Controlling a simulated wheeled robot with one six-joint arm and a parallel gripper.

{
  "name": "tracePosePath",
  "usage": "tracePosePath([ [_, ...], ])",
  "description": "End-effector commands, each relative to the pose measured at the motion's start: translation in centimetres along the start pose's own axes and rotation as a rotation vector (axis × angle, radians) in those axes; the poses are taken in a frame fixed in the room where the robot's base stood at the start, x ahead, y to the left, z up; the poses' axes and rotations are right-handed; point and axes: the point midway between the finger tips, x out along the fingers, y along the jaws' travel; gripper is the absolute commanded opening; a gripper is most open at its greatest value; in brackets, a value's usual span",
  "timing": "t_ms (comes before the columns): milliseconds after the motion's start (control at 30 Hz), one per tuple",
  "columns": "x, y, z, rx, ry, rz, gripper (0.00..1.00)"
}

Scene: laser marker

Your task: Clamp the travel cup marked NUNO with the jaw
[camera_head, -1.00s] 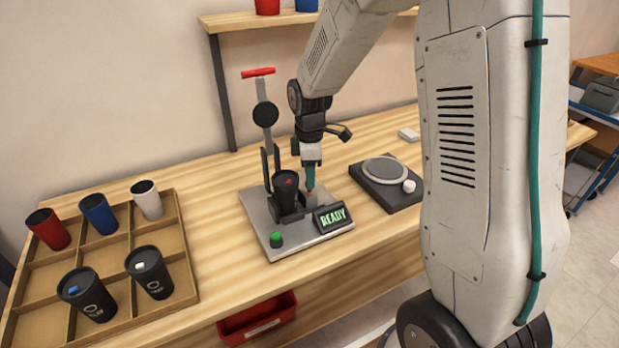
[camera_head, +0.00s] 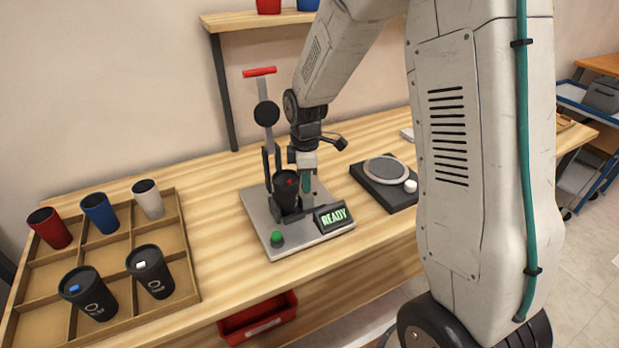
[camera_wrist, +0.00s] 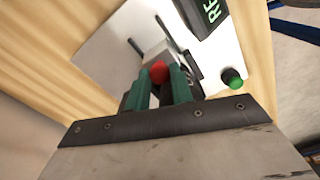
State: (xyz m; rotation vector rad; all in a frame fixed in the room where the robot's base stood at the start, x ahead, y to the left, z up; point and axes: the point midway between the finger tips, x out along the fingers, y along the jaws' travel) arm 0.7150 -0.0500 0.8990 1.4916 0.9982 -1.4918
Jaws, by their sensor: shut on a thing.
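A black travel cup (camera_head: 287,192) with a red lid slider stands upright in the metal fixture (camera_head: 262,222), between dark holding parts. Its marking is not readable from here. Whether the jaw touches the cup cannot be told.
An upright lever with a red handle (camera_head: 260,72) stands behind the cup. A lit READY display (camera_head: 333,216) and a green button (camera_head: 277,239) are at the fixture's front. A tray (camera_head: 190,290) of several cups is left; a dark scale (camera_head: 385,190) is right.

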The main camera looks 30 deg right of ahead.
Motion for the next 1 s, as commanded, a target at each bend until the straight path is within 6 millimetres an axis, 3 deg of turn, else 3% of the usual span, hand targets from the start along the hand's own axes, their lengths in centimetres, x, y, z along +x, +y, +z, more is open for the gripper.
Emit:
tracePosePath([
  [133, 0.0, 0.1, 0.1, 0.001, 0.0, 0.001, 0.0],
  [167, 0.0, 0.1, 0.1, 0.001, 0.0, 0.001, 0.31],
  [200, 0.0, 0.1, 0.1, 0.001, 0.0, 0.001, 0.42],
  [233, 0.0, 0.1, 0.1, 0.001, 0.0, 0.001, 0.45],
  [567, -0.5, 0.1, 0.1, 0.001, 0.0, 0.002, 0.45],
  [1000, -7.0, 0.1, 0.1, 0.001, 0.0, 0.002, 0.45],
])
